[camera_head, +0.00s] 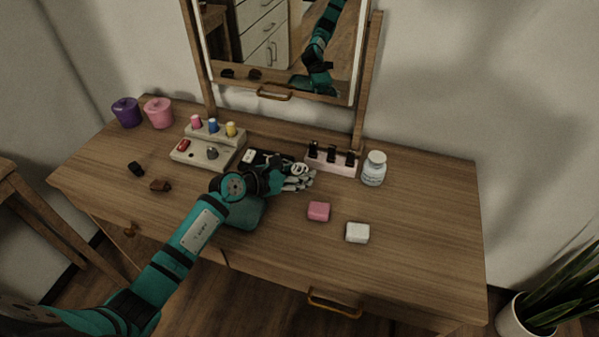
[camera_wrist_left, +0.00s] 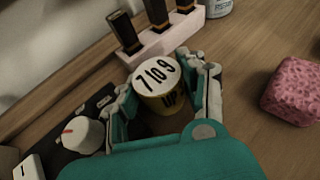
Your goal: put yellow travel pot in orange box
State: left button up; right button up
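The yellow travel pot (camera_wrist_left: 170,90) has a white lid with black marks reading "7109" and dark lettering on its yellow side. It is between the two fingers of my left gripper (camera_wrist_left: 168,95), close to both. I cannot tell whether the fingers press on it or whether it rests on the table. In the head view my left gripper (camera_head: 297,180) is over the middle of the table, with the pot's pale lid (camera_head: 299,169) at its fingers. I see no orange box. My right gripper is not in view.
A pink rack with black bottles (camera_head: 331,165) stands just behind the pot, with a white jar (camera_head: 373,170) beside it. A pink sponge (camera_head: 319,211) and white block (camera_head: 357,232) lie right. A peg tray (camera_head: 206,150) stands left. The table's right side is clear.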

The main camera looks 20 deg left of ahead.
pick_arm(q)
jog(key=shift+o, duration=0.6)
jog(key=shift+r, duration=0.1)
